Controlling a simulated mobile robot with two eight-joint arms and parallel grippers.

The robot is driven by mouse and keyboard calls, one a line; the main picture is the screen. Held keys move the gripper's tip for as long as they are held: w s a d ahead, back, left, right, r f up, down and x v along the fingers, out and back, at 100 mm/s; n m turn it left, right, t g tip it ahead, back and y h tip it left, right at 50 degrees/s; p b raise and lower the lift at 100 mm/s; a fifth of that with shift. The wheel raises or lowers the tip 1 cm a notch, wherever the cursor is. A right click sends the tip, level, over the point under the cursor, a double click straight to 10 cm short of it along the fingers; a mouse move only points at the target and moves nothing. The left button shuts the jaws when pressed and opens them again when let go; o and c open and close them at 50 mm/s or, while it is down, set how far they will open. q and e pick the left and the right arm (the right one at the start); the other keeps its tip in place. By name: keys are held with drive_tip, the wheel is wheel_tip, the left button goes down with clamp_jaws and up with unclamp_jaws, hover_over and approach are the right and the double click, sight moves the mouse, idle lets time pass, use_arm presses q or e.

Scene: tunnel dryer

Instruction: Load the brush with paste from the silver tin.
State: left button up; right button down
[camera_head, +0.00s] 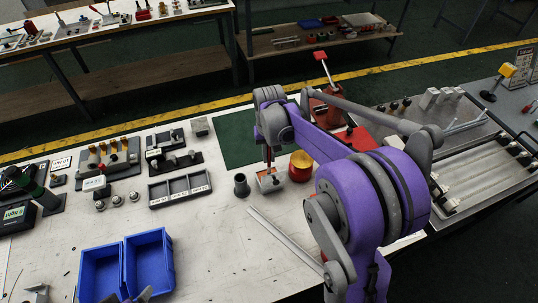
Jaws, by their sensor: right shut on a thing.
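My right gripper (268,153) points down at the middle of the table and is shut on the brush (268,162), of which a thin, dark reddish part shows. Right below it stands a small silver-grey tin (270,188) with orange-tan stuff in its top. The brush's lower end is at or just over this tin; I cannot tell whether it touches the paste, and the bristles are too small to make out. Grey parts at the bottom edge on the left may belong to my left gripper (138,296), mostly cut off by the frame.
A red and yellow round tin (300,168) stands close right of the silver tin, a dark cup (241,186) close left. A grey compartment tray (180,190) and blue bins (126,265) lie further left. My purple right arm covers the table's right middle.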

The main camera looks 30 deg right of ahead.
use_arm(q)
drive_tip(key=shift+s+f+b, duration=0.25)
drive_tip(key=shift+f+b, duration=0.25)
drive_tip(key=shift+f, duration=0.15)
use_arm(e)
drive_tip(key=shift+f, duration=0.7)
idle(1.0)
use_arm(q)
drive_tip(key=shift+w+r+p, duration=0.3)
drive_tip(key=shift+r+p, duration=0.25)
drive_tip(key=shift+r, duration=0.25)
drive_tip(key=shift+w+r+p, duration=0.35)
drive_tip(key=shift+r+p, duration=0.25)
drive_tip(key=shift+r, duration=0.2)
drive_tip(key=shift+w+r+p, duration=0.3)
drive_tip(key=shift+r+p, duration=0.25)
drive_tip(key=shift+r, duration=0.25)
use_arm(e)
drive_tip(key=shift+r, duration=3.5)
